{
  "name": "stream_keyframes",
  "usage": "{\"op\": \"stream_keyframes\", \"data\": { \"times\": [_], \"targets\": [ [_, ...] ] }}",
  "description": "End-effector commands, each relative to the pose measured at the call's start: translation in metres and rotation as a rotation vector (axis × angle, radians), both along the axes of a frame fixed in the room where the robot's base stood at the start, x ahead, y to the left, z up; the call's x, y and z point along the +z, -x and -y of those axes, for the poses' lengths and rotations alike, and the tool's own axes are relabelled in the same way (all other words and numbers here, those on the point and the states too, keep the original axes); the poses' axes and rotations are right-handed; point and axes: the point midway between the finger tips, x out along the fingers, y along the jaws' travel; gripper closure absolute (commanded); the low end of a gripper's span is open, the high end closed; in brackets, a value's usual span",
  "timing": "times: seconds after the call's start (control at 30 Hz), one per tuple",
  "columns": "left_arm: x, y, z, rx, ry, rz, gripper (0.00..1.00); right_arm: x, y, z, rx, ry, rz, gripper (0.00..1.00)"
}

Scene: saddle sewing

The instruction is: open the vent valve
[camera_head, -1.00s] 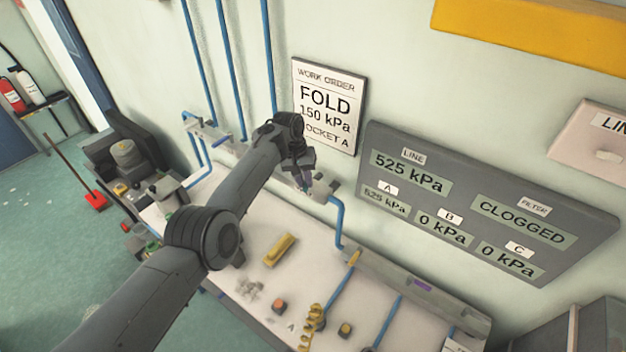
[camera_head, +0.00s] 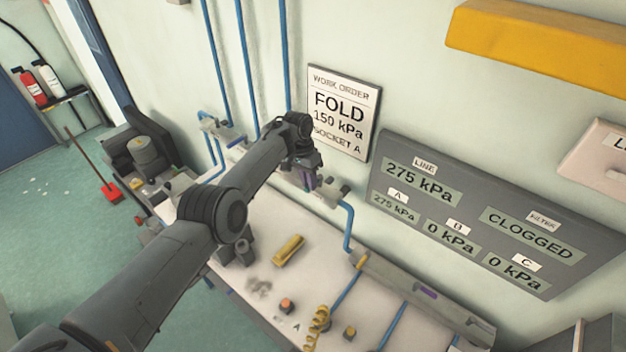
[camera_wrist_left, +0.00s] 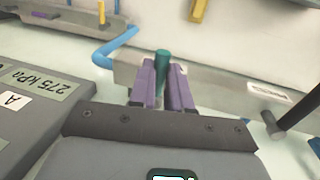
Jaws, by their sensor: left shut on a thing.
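My left gripper (camera_head: 306,178) reaches the wall-side pipework above the bench, below the work order sign. In the left wrist view its two purple fingers (camera_wrist_left: 162,84) are shut on a teal valve handle (camera_wrist_left: 162,59), one finger on each side. The handle stands up in front of a grey block (camera_wrist_left: 125,75) on the pipe. In the head view the arm and fingers hide the handle. The gauge panel (camera_head: 478,210) reads LINE 275 kPa, A 275 kPa, B and C 0 kPa, and FILTER CLOGGED. My right gripper is out of view.
The work order sign (camera_head: 341,112) reads FOLD, 150 kPa, SOCKET A. The bench (camera_head: 240,285) holds a yellow block (camera_head: 288,250), a coiled yellow hose (camera_head: 318,325) and small knobs. Blue pipes (camera_head: 348,228) run along the wall. A grey rail (camera_head: 425,295) lies at the back.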

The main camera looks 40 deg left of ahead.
Motion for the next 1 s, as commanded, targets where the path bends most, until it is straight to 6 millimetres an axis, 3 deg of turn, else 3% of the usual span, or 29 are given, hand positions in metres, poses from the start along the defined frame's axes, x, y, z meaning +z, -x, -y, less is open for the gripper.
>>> {"op": "stream_keyframes", "data": {
  "times": [0.27, 0.3, 0.47, 0.77, 1.0],
  "targets": [
    [0.000, 0.000, 0.000, -0.006, 0.000, -0.001, 1.00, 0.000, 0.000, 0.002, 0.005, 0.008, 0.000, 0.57],
    [0.000, 0.000, 0.000, -0.006, 0.000, -0.001, 0.81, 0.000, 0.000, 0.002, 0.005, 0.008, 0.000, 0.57],
    [0.000, 0.000, 0.000, -0.004, 0.000, 0.000, 0.57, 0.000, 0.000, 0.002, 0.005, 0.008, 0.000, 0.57],
    [0.001, 0.000, 0.000, -0.002, 0.000, -0.001, 0.57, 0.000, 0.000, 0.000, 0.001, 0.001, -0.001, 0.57],
    [0.016, 0.000, -0.002, -0.002, 0.000, 0.001, 0.57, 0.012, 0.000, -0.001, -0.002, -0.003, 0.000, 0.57]
  ]
}}
